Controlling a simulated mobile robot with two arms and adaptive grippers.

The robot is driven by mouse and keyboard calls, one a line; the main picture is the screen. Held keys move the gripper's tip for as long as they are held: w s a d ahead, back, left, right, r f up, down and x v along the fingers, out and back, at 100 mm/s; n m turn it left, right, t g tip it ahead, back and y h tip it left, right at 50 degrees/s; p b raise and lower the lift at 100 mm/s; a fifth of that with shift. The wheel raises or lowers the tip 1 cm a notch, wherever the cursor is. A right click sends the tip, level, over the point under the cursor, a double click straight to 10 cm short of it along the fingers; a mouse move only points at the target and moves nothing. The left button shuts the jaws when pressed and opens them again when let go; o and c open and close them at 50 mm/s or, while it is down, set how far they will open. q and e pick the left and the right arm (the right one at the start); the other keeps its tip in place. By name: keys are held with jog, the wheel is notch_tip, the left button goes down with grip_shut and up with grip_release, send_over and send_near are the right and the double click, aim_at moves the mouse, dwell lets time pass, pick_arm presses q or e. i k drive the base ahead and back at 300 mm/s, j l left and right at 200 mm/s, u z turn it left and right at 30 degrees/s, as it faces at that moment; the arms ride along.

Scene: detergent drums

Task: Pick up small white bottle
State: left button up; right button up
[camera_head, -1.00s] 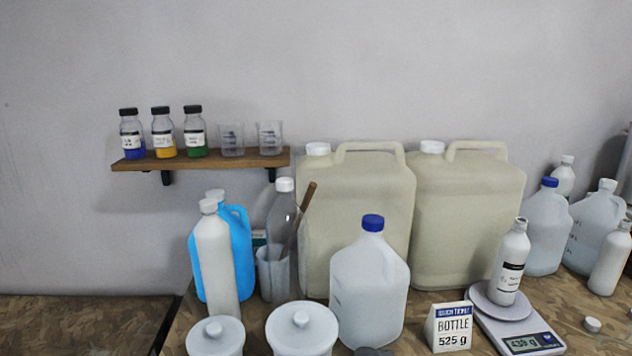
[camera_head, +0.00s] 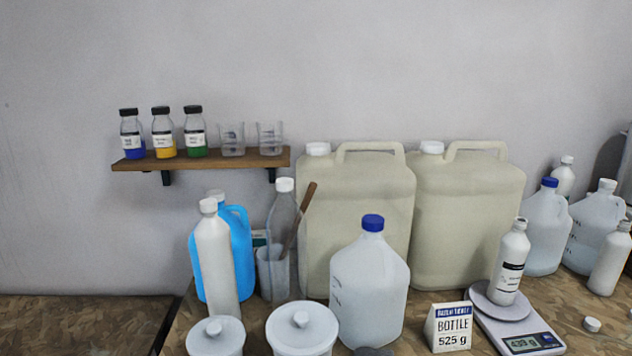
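A small white bottle (camera_head: 511,264) with a dark label stands upright on the round pan of a digital scale (camera_head: 515,325) at the right. The scale's display reads about 439 g, though the digits are small. Another white bottle (camera_head: 609,262) stands at the right edge, and a taller white bottle (camera_head: 217,262) stands at the left in front of a blue jug. Neither of my grippers is in view.
Large beige canisters (camera_head: 466,215) stand behind. A shelf (camera_head: 200,162) holds small bottles and beakers. A loose cap (camera_head: 592,324) lies right of the scale.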

aim_at(515, 247)
jog(key=z, duration=1.25)
